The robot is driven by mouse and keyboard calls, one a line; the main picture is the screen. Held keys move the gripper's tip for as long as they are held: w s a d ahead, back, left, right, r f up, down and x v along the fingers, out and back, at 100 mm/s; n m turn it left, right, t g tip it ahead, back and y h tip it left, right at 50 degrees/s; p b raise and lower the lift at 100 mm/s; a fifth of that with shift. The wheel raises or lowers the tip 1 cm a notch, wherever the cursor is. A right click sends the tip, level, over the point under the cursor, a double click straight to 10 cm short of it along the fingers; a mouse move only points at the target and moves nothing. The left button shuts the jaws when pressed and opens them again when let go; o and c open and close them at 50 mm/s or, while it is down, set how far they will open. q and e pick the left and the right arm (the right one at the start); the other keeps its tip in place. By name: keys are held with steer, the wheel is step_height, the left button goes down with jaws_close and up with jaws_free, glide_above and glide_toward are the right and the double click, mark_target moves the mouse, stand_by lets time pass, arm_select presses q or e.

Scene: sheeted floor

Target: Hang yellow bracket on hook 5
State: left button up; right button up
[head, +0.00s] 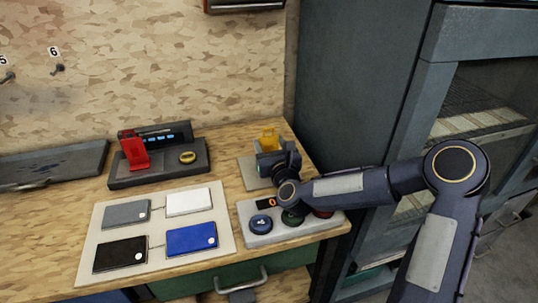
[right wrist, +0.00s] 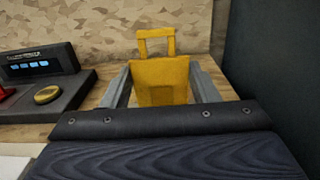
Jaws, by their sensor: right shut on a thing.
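The yellow bracket (head: 269,137) stands upright at the back right of the wooden table. In the right wrist view the yellow bracket (right wrist: 158,80) shows a flat plate with a square loop on top. My right gripper (head: 268,152) is shut on it, with one finger at each side of the plate in the right wrist view (right wrist: 158,88). The bracket's lower end is hidden. Hook 5 (head: 7,77) is on the wall board at the far left, under its label and partly cut off by the picture edge. My left gripper is not in view.
Hook 6 (head: 57,69) is right of hook 5. A dark station (head: 185,170) holds a red part (head: 133,152) and a yellow disc (head: 187,157). A mat (head: 155,225) with several cards and a button box (head: 265,235) lie in front. A grey cabinet (head: 350,90) stands right.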

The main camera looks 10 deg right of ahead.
mark_target(269, 129)
steer(key=shift+r+p, duration=1)
steer(key=shift+r, duration=1.15)
steer(key=shift+f, duration=0.1)
